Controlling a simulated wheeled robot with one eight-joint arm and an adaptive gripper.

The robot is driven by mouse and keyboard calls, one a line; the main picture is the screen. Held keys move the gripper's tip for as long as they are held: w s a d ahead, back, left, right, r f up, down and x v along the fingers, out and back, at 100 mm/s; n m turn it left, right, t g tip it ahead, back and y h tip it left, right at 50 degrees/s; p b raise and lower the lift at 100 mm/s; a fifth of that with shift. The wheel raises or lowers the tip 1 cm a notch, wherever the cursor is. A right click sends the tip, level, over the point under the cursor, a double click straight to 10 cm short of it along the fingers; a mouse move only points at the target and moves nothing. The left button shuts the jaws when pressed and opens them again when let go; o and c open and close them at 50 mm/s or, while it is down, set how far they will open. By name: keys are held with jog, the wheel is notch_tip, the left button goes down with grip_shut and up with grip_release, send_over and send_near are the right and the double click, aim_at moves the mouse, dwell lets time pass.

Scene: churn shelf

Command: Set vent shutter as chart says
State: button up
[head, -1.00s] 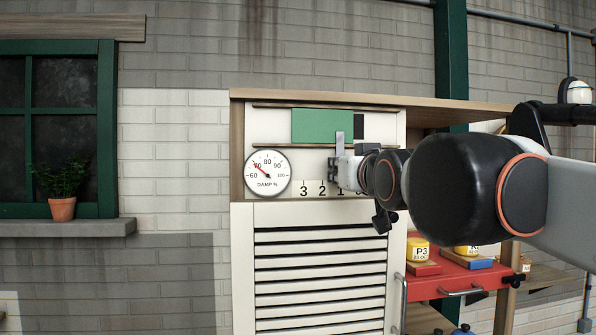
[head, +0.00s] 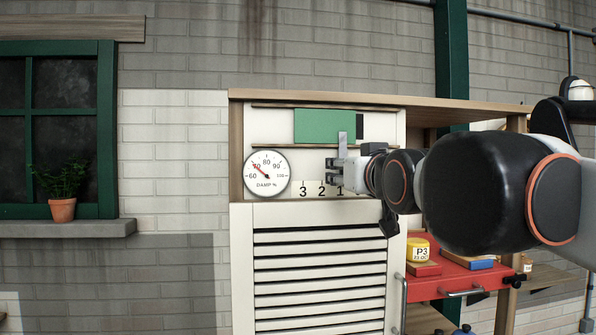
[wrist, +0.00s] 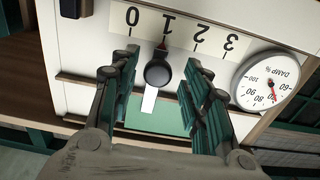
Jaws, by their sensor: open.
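The vent shutter is a green sliding panel (head: 323,126) in a slot of the cream board, with a narrow dark gap at its right end. A pale upright metal tab (head: 342,144) hangs from it; it also shows in the wrist view (wrist: 149,101). The tab's round dark knob (wrist: 158,74) has a pointer at 1 on the scale (wrist: 182,34), which reads 0 to 3. My gripper (wrist: 156,66) is open, its fingers on either side of the knob with gaps showing. In the head view my gripper (head: 335,167) hides the 0. No chart is readable.
A round damp gauge (head: 266,175) left of the scale reads about 70. A louvred panel (head: 318,280) is below. A red drawer (head: 440,284) with a yellow jar (head: 417,248) marked P3 stands right, beneath my arm. A wooden top board (head: 400,101) runs above.

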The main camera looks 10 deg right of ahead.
jog(key=s, duration=1)
jog(key=shift+d, duration=0.1)
